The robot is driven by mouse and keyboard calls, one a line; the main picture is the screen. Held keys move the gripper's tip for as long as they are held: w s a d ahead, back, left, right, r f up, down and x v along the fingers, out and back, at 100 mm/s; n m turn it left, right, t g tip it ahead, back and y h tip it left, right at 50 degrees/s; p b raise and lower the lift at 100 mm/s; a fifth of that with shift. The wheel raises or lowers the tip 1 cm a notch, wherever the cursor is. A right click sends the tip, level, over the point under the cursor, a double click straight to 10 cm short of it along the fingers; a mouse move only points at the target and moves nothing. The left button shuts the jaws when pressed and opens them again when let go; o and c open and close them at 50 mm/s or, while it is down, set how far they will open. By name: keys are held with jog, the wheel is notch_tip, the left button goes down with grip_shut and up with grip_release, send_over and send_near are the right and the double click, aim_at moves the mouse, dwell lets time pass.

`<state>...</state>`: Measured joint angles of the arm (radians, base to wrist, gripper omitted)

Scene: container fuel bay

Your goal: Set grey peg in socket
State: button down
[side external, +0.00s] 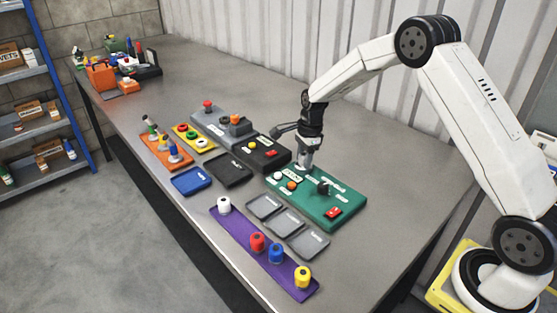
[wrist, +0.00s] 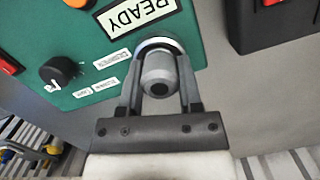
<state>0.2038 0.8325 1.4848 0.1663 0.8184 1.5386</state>
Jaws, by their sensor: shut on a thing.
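My gripper (side external: 306,164) is over the back left corner of the green panel (side external: 345,204), pointing down. In the wrist view my gripper (wrist: 158,82) is shut on the grey peg (wrist: 157,70), one finger on each side. The peg is a short grey cylinder with a dark hole in the end facing the camera. A pale ring (wrist: 158,42), which looks like the socket rim, shows behind the peg on the panel, by the READY label (wrist: 138,14). I cannot tell how deep the peg sits in it. In the side view the fingers largely hide the peg.
The panel carries a black knob (side external: 323,187), an orange button (side external: 292,185), a white button (side external: 278,176) and a red switch (side external: 333,212). A black box (side external: 263,153) stands close on the left. Grey trays (side external: 285,222) and a purple strip (side external: 240,240) with several coloured knobs lie in front.

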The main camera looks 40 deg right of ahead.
jog(key=shift+s+f, duration=0.1)
jog(key=shift+f, duration=0.25)
